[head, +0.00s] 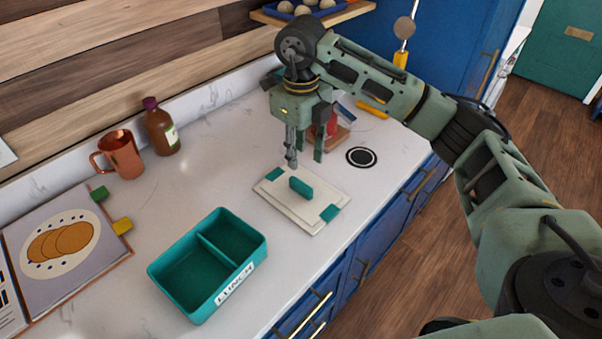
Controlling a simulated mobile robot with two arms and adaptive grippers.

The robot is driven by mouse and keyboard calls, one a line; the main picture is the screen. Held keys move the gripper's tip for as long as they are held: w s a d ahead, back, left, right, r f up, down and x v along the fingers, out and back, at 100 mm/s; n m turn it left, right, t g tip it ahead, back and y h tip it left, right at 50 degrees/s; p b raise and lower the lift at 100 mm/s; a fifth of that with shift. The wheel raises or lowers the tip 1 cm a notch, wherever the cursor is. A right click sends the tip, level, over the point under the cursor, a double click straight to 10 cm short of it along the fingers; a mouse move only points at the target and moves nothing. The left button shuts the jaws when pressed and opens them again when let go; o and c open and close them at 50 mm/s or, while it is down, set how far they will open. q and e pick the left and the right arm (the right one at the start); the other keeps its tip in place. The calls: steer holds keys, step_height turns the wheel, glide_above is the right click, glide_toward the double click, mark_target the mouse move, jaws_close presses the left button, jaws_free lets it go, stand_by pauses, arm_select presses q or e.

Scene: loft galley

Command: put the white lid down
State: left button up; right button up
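The white lid (302,212) is a flat panel with a teal grip bar (301,188) in its middle and teal clips at two ends. It appears to lie flat on the countertop. My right gripper (305,159) points down just above and behind the lid's grip bar. Its two fingers are spread apart with nothing between them, and they look clear of the bar. A teal lunch box (193,310) with two compartments stands open and empty to the lid's left. My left gripper is out of view.
A copper mug (121,155), a brown bottle (161,128) and an open cookbook (70,250) are along the back left. A black round disc (361,157) is right of the lid. A red item behind my gripper is partly hidden. The counter's front edge is close by.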

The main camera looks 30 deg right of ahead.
step_height(320, 180, up, 3)
steer(key=shift+f, duration=0.15)
stand_by(0.4)
